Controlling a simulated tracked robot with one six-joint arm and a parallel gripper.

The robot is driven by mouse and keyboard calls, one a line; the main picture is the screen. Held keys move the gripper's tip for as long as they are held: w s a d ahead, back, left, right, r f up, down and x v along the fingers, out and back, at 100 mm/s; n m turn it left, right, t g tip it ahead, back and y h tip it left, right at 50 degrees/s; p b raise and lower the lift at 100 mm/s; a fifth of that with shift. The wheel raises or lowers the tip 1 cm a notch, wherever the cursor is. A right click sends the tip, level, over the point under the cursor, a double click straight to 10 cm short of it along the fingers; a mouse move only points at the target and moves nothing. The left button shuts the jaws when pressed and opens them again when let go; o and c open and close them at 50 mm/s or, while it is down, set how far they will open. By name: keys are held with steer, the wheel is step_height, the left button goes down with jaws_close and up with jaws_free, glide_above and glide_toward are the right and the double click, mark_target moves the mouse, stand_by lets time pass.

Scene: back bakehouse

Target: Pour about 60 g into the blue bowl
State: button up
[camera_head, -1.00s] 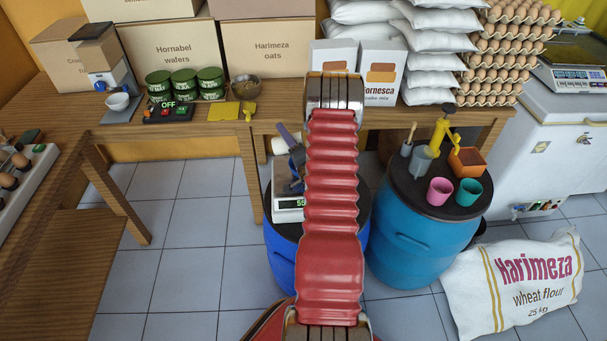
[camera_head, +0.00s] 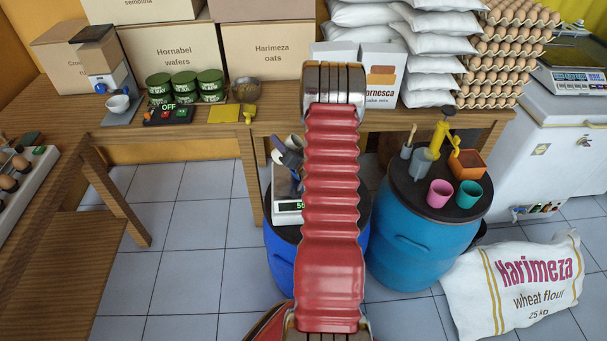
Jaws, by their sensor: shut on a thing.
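A digital scale (camera_head: 287,207) stands on the blue barrel (camera_head: 280,258) behind my red arm. Its lit display seems to begin with 55, with the rest covered. My gripper (camera_head: 284,153) shows only partly, as purple and blue-grey parts left of my arm and above the scale. A pale cup-like vessel (camera_head: 293,142) shows at it, mostly covered, and the gripper appears shut on it. I cannot tell its tilt or contents. The blue bowl cannot be made out; my arm covers most of the scale top.
The teal barrel (camera_head: 408,240) at right carries a pink cup (camera_head: 439,194), a green cup (camera_head: 470,194), an orange container (camera_head: 467,163) and a yellow pump (camera_head: 438,135). A flour sack (camera_head: 515,283) lies on the floor.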

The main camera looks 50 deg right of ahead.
steer(key=shift+w+a+f+n+g+h+b, duration=0.15)
steer(key=shift+w+a+f+n+g+b, duration=0.45)
steer(key=shift+n, duration=0.5)
steer(key=shift+w+a+f+n+g+h+b, duration=0.25)
steer(key=shift+w+f+n+g+b, duration=0.15)
steer(key=shift+f+n+g+b, duration=0.55)
steer(key=shift+w+a+f+n+g+h+b, duration=0.1)
steer(key=shift+w+a+f+n+g+b, duration=0.45)
steer(key=shift+n, duration=0.7)
steer(key=shift+d, duration=0.15)
steer(key=shift+r, duration=0.1)
